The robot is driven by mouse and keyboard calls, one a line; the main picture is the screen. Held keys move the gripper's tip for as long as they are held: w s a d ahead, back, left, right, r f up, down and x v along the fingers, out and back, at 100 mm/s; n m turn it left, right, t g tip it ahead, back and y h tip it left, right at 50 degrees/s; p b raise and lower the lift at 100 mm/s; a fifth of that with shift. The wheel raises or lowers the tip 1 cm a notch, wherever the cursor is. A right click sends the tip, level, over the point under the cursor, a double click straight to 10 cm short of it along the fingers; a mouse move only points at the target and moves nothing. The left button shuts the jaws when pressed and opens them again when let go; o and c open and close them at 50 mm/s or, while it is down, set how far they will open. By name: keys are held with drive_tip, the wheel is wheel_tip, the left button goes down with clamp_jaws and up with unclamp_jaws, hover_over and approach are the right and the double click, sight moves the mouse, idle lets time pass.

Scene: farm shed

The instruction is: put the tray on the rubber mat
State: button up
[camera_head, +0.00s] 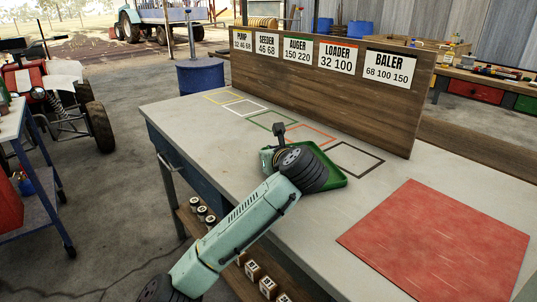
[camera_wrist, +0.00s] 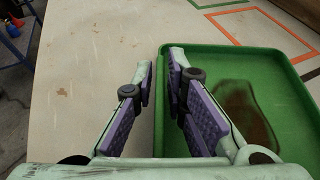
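The green tray (camera_head: 334,180) lies on the workbench near the labelled board, partly hidden by my arm in the head view. In the wrist view the tray (camera_wrist: 290,135) fills the right side, with a dark brown stain on its floor and nothing else visible in it. My gripper (camera_wrist: 160,68) is open, its purple-padded fingers on either side of the tray's near rim, with a gap showing beside the rim. In the head view my gripper (camera_head: 268,160) is mostly hidden behind my wrist. The red rubber mat (camera_head: 435,240) lies flat and bare on the bench at right.
A wooden board (camera_head: 330,85) with label cards stands along the bench's back. Coloured outlines are marked in front of it, including a black one (camera_head: 358,160) beside the tray. Bare bench top lies between tray and mat. Small labelled blocks (camera_head: 268,286) sit on a lower shelf.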

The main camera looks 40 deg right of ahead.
drive_tip(key=shift+o, duration=1.1)
drive_tip(key=shift+r, duration=0.3)
drive_tip(key=v, duration=0.6)
drive_tip(key=shift+s+b, duration=0.25)
drive_tip(key=shift+b, duration=0.1)
drive_tip(key=s+r+p, duration=0.1)
drive_tip(key=s+a+r+p, duration=0.1)
drive_tip(key=p, duration=0.1)
drive_tip(key=shift+s+r, duration=0.25)
drive_tip(key=shift+s, duration=0.1)
drive_tip(key=shift+s+a+r+p, duration=0.15)
drive_tip(key=shift+s+p, duration=0.45)
drive_tip(key=shift+p, duration=0.45)
drive_tip(key=shift+s+a+p, duration=0.15)
drive_tip(key=shift+s+p, duration=0.15)
drive_tip(key=shift+p, duration=0.25)
drive_tip(key=shift+s+f, duration=0.15)
drive_tip(key=shift+f, duration=0.2)
